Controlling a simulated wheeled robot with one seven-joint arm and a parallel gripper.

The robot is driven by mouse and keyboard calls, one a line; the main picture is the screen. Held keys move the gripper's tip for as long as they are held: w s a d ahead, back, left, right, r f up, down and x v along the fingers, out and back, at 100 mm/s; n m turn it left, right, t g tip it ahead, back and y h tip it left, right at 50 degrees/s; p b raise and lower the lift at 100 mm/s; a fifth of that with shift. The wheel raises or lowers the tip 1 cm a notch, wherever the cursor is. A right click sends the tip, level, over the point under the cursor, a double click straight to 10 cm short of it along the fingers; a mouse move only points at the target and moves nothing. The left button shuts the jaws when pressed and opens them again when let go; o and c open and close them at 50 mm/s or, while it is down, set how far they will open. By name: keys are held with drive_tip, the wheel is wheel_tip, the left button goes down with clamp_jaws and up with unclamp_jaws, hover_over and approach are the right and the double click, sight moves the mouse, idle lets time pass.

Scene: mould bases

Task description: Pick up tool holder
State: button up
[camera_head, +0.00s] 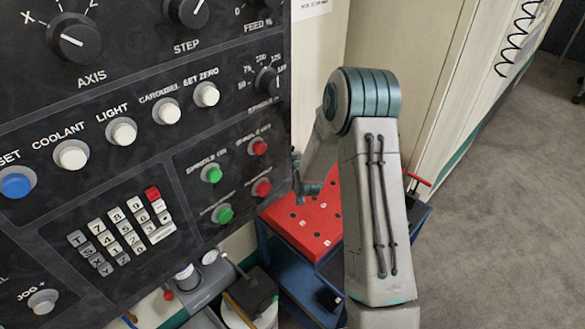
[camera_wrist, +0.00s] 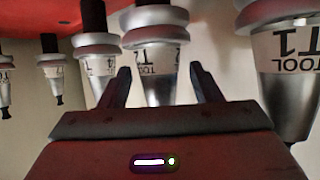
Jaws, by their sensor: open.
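Several metal tool holders with white labels show in the wrist view. One tool holder (camera_wrist: 160,62) stands in the middle, between or just beyond my fingers. My gripper (camera_wrist: 161,76) is open, one finger on each side of it in the picture. I cannot tell whether the fingers touch it. A larger-looking tool holder (camera_wrist: 284,75) marked T1 is close on the right. Another tool holder (camera_wrist: 98,65) is just left of my left finger.
In the head view a red board with holes (camera_head: 312,232) tops a blue cart (camera_head: 290,283), beside the black control panel (camera_head: 130,190). Open grey floor (camera_head: 500,210) lies to the right.

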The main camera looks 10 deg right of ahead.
drive_tip(key=shift+x, duration=0.95)
clamp_jaws()
drive_tip(key=shift+w+r, duration=0.1)
drive_tip(key=shift+r, duration=0.05)
drive_tip(key=shift+r, duration=0.15)
